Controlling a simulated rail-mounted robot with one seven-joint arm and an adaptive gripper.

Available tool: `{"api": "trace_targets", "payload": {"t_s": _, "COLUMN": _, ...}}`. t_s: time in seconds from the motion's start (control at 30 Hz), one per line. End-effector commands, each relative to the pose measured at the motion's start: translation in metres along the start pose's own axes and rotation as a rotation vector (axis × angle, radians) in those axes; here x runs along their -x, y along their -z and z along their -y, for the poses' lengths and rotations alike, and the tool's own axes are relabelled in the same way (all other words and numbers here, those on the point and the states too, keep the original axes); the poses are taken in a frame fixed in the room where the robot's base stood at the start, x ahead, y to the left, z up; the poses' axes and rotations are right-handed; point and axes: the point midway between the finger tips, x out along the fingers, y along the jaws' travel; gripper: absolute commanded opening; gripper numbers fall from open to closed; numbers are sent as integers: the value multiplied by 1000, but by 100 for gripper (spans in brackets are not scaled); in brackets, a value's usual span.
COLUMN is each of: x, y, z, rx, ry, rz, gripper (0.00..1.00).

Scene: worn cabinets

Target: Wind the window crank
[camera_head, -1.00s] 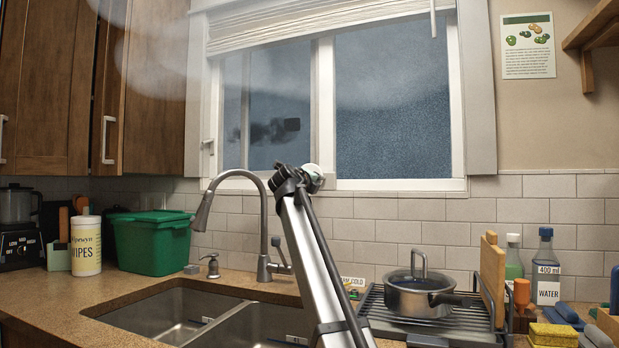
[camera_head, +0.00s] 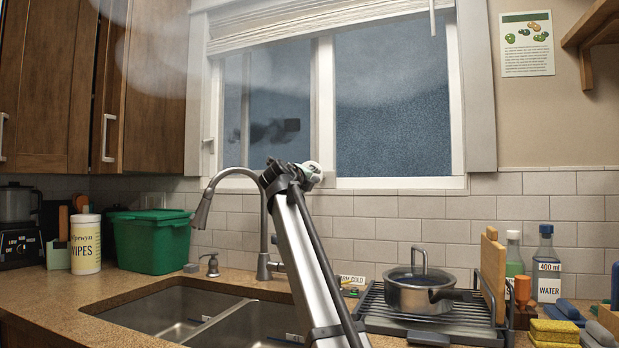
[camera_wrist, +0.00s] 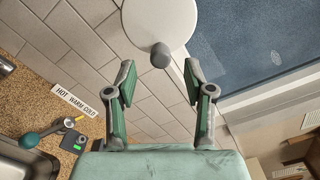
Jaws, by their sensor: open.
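In the wrist view a white round disc (camera_wrist: 165,18) with a short grey knob (camera_wrist: 160,55) stands against the tiled wall beside the window; I take it for the window crank. My gripper (camera_wrist: 158,75) is open and empty, its green-padded fingers on either side of the knob's line. The knob lies just past the fingertips in the picture; I cannot tell the depth gap.
Below are the sink (camera_head: 170,312), faucet (camera_head: 263,215) and a "HOT WARM COLD" label (camera_wrist: 76,98). A pot (camera_head: 420,290) on a dish rack (camera_head: 380,322) stands to the right. A green bin (camera_head: 150,240) and wipes tub (camera_head: 86,243) stand at left.

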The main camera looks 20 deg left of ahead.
Motion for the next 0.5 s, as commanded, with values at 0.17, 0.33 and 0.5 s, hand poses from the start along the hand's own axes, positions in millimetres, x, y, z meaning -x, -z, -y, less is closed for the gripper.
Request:
{"api": "trace_targets", "payload": {"t_s": 0.17, "x": 7, "y": 0, "z": 1, "rx": 0, "ry": 1, "rz": 0, "gripper": 53}}
{"api": "trace_targets", "payload": {"t_s": 0.33, "x": 6, "y": 0, "z": 1, "rx": 0, "ry": 1, "rz": 0, "gripper": 53}}
{"api": "trace_targets", "payload": {"t_s": 0.5, "x": 6, "y": -1, "z": 2, "rx": 60, "ry": 0, "rz": 0, "gripper": 53}}
